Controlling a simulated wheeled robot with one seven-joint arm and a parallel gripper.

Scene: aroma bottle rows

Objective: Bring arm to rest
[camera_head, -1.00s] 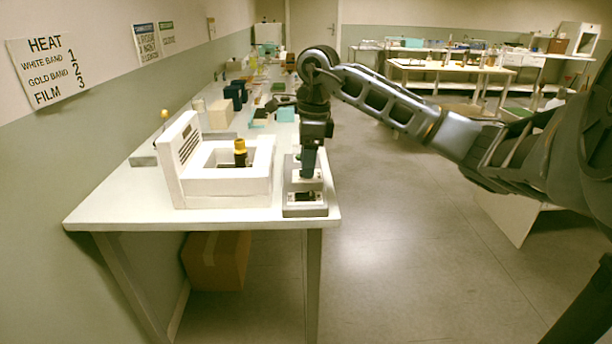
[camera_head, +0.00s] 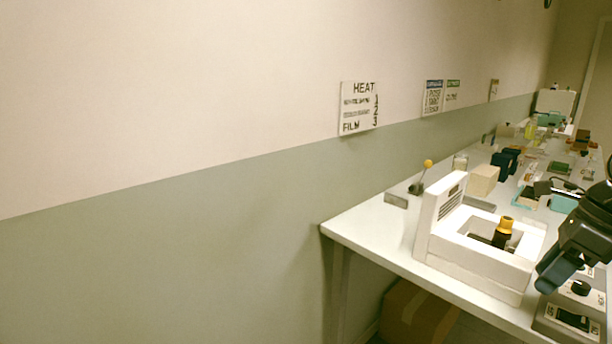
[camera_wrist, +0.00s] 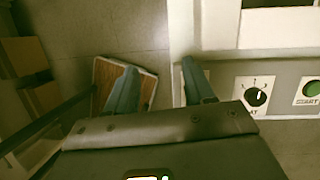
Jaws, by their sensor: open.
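My gripper (camera_head: 553,275) hangs at the right edge of the head view, fingers pointing down and left, above a control box (camera_head: 556,318) with a dark knob. Most of my arm is outside that view. In the wrist view the two fingers of my gripper (camera_wrist: 158,85) are spread apart with nothing between them. The control box (camera_wrist: 285,77) shows there right of the fingers, with a dial and a green START button. A dark bottle with a yellow cap (camera_head: 504,225) stands in the recess of a white device (camera_head: 470,262), apart from my gripper.
The white bench (camera_head: 385,245) runs back along the wall with several boxes and other lab items on it. Signs, including a HEAT list (camera_head: 359,108), hang on the wall. A cardboard box (camera_head: 415,312) is under the bench. The wall side at left is clear.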

